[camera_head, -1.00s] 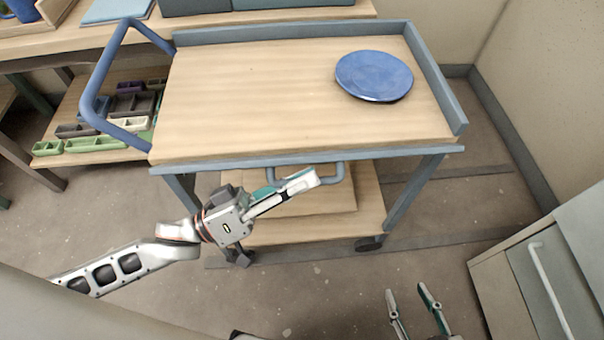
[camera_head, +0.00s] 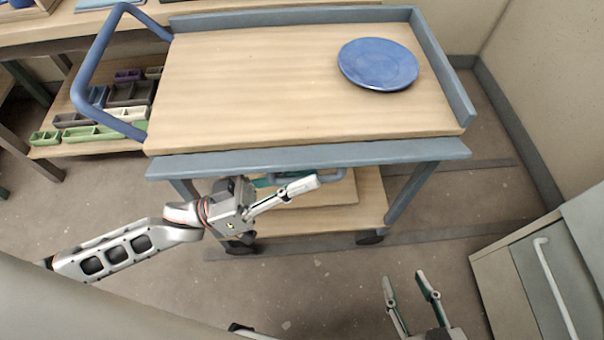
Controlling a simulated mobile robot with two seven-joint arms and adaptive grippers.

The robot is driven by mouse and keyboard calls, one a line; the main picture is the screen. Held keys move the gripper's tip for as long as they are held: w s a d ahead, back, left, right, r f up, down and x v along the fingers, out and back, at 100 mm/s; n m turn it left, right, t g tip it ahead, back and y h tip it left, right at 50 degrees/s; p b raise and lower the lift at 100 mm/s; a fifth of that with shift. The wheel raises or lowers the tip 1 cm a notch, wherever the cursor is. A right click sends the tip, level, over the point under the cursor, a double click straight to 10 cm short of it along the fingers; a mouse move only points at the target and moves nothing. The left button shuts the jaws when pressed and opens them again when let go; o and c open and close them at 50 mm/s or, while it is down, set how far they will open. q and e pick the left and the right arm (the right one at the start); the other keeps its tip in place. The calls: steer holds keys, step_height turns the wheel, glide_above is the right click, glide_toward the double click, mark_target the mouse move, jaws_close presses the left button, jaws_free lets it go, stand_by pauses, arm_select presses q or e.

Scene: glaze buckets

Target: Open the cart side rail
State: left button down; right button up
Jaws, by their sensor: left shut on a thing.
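The cart (camera_head: 290,85) has a wooden top with a blue-grey side rail (camera_head: 310,158) along its near edge. The rail shows as a broad band, tilted outward from the top. A blue-grey bar handle (camera_head: 338,174) sits just below the rail. My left gripper (camera_head: 308,184) reaches in from the left and is shut on this handle; its fingers hide the handle's left part. My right gripper (camera_head: 408,284) is open and empty at the lower right, apart from the cart.
A blue plate (camera_head: 378,64) lies on the cart top at the right. A blue push handle (camera_head: 88,70) rises at the cart's left end. A cabinet (camera_head: 540,270) with a pale bar handle stands at the lower right. Floor (camera_head: 320,270) is clear before the cart.

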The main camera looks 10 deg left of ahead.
arm_select(q)
steer(key=shift+s+f, duration=0.1)
arm_select(e)
steer(key=shift+s+f, duration=0.1)
steer(key=shift+f, duration=0.05)
arm_select(q)
steer(key=c, duration=2.1)
jaws_free()
arm_select(e)
steer(key=shift+s+d+f, duration=0.15)
arm_select(q)
steer(key=shift+a, duration=0.25)
steer(key=v, duration=1.1)
steer(key=shift+s+a+f, duration=0.1)
steer(key=shift+a, duration=0.1)
steer(key=shift+d, duration=0.1)
